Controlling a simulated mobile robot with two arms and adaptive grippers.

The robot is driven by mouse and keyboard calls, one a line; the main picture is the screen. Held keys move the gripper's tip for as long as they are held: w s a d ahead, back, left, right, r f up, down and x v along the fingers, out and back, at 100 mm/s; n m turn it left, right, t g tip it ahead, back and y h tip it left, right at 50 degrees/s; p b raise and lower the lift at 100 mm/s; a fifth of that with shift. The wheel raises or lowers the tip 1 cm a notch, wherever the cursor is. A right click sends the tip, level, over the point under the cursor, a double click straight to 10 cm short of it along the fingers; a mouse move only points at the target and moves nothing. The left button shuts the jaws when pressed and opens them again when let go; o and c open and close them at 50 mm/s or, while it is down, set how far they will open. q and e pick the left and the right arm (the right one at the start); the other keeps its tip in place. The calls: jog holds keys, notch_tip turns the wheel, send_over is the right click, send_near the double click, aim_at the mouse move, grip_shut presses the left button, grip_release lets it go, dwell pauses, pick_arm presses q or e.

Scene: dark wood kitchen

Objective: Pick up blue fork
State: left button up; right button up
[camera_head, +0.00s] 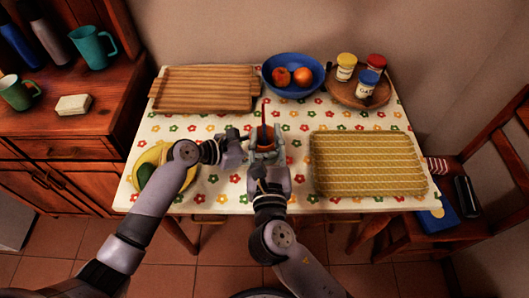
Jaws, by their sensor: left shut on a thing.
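I cannot make out a blue fork in the head view. A reddish-brown cup (265,136) stands near the middle of the table, with a thin dark red handle (263,112) sticking up from it. My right gripper (266,148) has its fingers spread on either side of the cup; whether they press on it I cannot tell. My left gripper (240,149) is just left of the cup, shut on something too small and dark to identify.
The flowered table (220,197) carries a striped wooden board (205,90), a blue fruit bowl (292,62), a round wooden tray with jars (340,98) and a yellow woven mat (368,163). A yellow bowl (150,158) lies partly behind my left arm. Chairs stand right.

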aim_at(264, 125)
jog(key=w, duration=0.4)
jog(key=shift+w+a+f, duration=0.15)
jog(key=shift+w+a, duration=0.05)
jog(key=shift+w, duration=0.05)
grip_shut()
